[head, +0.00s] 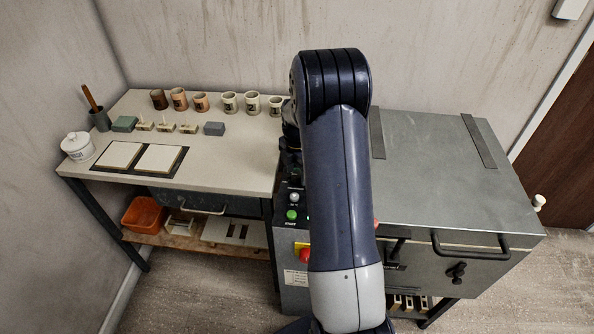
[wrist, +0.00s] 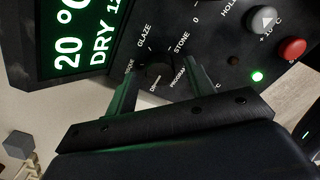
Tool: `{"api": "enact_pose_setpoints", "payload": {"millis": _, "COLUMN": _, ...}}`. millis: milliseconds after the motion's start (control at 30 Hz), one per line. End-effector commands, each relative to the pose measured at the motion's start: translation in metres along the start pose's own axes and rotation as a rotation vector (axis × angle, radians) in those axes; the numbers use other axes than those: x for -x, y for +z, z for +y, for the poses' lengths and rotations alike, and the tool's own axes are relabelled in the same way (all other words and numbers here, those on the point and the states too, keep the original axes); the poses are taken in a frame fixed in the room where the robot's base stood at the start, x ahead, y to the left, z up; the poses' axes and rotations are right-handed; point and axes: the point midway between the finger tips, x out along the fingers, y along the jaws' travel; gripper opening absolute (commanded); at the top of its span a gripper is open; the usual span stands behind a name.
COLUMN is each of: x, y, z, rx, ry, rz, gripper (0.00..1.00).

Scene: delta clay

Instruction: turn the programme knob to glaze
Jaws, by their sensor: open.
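The black programme knob (wrist: 157,76) is on the dark kiln panel in the wrist view, partly hidden and dim. The words GLAZE and STONE are printed beside it on the panel. I cannot make out its pointer, but the green display (wrist: 84,38) reads 20 °C and DRY. My gripper (wrist: 160,78) is open, with one finger on each side of the knob. I cannot tell whether the fingers touch it. In the head view, my arm hides the gripper and the knob.
A grey button (wrist: 263,19), a red button (wrist: 292,49) and a lit green lamp (wrist: 257,77) sit close by on the panel. The kiln (head: 440,180) stands right of the workbench (head: 235,168), which holds cups and tiles.

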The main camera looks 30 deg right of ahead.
Motion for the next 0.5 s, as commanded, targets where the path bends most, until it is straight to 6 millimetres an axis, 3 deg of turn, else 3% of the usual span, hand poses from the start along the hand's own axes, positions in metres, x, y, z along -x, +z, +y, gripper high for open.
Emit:
{"api": "enact_pose_setpoints", "payload": {"millis": 300, "x": -0.0026, "y": -0.0001, "z": 0.0, "rx": 0.0, "ry": 0.0, "rz": 0.0, "gripper": 0.5}}
{"api": "enact_pose_setpoints", "payload": {"millis": 500, "x": -0.0024, "y": 0.0, "z": 0.0001, "rx": 0.0, "ry": 0.0, "rz": 0.0, "gripper": 0.34}}
